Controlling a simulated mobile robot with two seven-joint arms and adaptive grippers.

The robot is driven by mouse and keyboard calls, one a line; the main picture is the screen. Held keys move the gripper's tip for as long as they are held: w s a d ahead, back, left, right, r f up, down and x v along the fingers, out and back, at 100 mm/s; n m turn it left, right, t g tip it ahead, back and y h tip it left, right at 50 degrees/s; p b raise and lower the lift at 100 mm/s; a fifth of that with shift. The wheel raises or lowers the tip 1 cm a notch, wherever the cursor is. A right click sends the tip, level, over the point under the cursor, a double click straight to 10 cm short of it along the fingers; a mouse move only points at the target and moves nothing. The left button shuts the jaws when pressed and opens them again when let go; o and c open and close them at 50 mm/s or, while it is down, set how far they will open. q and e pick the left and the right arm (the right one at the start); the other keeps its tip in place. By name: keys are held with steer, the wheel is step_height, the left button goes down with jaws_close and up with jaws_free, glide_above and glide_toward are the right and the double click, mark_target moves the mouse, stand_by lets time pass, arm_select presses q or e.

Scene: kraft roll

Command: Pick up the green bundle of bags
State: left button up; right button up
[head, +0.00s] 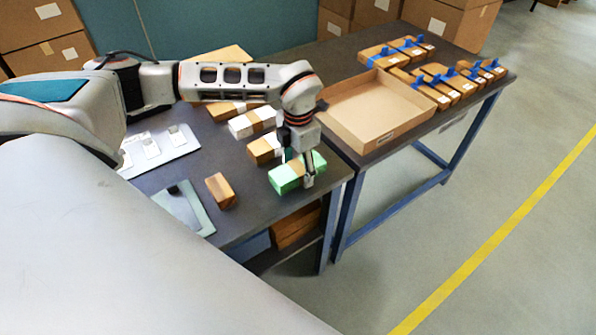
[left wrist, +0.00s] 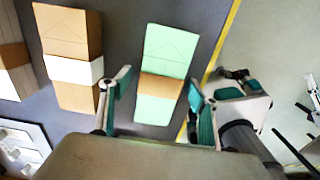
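The green bundle of bags (head: 286,180) lies at the front right corner of the near table, with a brown band around its middle. In the left wrist view the bundle (left wrist: 166,52) lies lengthwise, its near end between the two fingers. My left gripper (head: 298,168) points down over it. In the left wrist view the gripper (left wrist: 158,92) is open, with one finger on each side of the bundle. I cannot tell whether the fingers touch it. In the head view the gripper hides part of the bundle. My right gripper cannot be made out clearly.
A brown and white bundle (left wrist: 75,68) lies left of the green one, with a small gap. A small brown block (head: 220,190) lies nearer. An open cardboard tray (head: 375,108) stands on the second table, with several blue-topped packages (head: 445,88) behind it.

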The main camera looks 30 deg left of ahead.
arm_select(q)
steer(key=c, duration=1.2)
steer(key=shift+c, duration=0.2)
